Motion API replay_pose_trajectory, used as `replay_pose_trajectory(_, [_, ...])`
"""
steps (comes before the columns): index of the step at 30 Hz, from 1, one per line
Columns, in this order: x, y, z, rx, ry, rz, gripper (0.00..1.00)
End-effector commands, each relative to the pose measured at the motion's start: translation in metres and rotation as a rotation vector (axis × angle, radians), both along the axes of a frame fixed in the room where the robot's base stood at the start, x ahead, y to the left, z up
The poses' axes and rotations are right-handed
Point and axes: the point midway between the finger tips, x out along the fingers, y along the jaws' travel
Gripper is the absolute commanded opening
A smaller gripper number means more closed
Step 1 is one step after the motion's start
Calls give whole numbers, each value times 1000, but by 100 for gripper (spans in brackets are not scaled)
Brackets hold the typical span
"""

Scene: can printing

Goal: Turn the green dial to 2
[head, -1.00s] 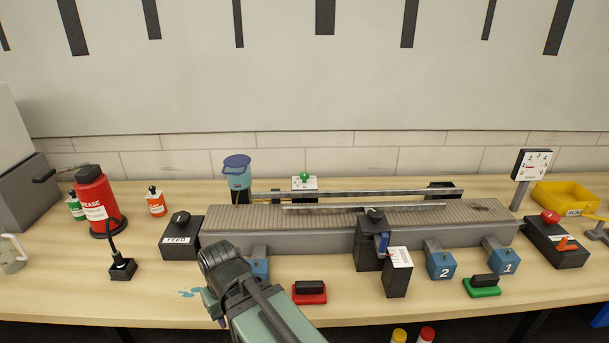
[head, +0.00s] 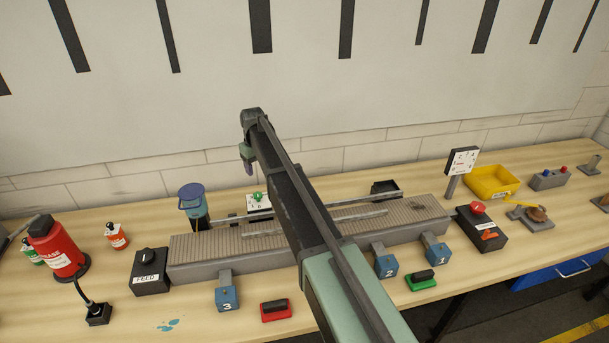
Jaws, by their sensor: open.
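The green dial (head: 258,197) is a small green knob on a white panel (head: 259,204) with markings, standing behind the conveyor in the head view. The markings are too small to read, so I cannot tell its setting. My gripper (head: 248,170) is open and empty, pointing down at the end of my raised arm. In the picture it is just above and slightly left of the dial, apart from it. My arm crosses the middle of the view and hides part of the conveyor and the panel's right side.
The conveyor (head: 215,272) runs along the bench, with a rail above it. A blue-lidded pot (head: 191,200) stands left of the dial. A FEED box (head: 150,272) is at the conveyor's left end, a sign on a post (head: 461,161) and a yellow tray (head: 491,183) at the right.

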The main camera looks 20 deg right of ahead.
Motion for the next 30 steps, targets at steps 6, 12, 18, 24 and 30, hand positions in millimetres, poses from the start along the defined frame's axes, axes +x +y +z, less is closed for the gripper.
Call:
replay_pose_trajectory(6, [-5, 1, -9, 0, 0, 19, 61])
replay_pose_trajectory(12, [-5, 1, -46, 0, 0, 18, 61])
replay_pose_trajectory(18, [-5, 1, -94, 0, 0, 17, 61])
replay_pose_trajectory(24, [-5, 1, -113, 0, 0, 17, 61])
replay_pose_trajectory(30, [-5, 1, -109, 0, 0, 17, 61])
